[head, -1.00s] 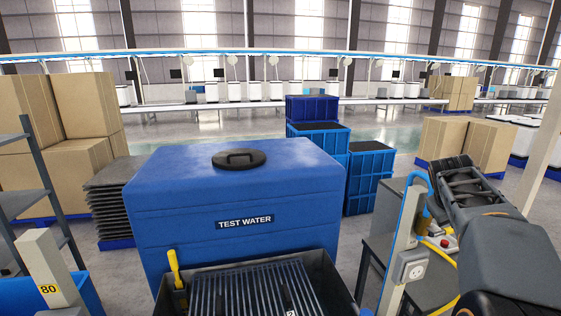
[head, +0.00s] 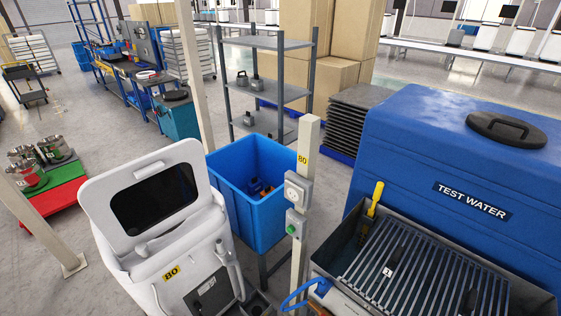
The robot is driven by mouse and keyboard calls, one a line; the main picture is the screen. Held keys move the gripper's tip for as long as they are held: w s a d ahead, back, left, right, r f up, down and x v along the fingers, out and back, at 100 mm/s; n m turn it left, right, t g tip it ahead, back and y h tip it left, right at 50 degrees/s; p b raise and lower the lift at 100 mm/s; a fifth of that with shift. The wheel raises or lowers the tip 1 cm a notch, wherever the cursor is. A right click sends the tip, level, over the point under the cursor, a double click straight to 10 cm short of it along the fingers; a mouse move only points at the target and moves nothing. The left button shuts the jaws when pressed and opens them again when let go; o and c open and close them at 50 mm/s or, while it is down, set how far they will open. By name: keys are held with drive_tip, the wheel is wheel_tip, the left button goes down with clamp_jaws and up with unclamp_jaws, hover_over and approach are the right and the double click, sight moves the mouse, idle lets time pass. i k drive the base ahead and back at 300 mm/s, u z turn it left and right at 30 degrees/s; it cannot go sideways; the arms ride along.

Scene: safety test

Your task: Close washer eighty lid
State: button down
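The white washer (head: 190,280) with a yellow "80" label stands at the lower left of the head view. Its white lid (head: 150,195), with a dark window and a handle on its top edge, is raised and tilted back. The lid stands open above the washer's top. A hose or cable runs down the washer's right front. My gripper is not in the head view now.
A post (head: 300,215) labelled 80, with a socket and a green-button box, stands right of the washer. A blue bin (head: 240,215) is behind it. A grated basin (head: 335,262) and blue test water tank (head: 400,150) fill the right.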

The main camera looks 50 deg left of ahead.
sight(132, 202)
drive_tip(key=u, duration=3.3)
drive_tip(key=i, duration=0.75)
drive_tip(key=z, duration=0.2)
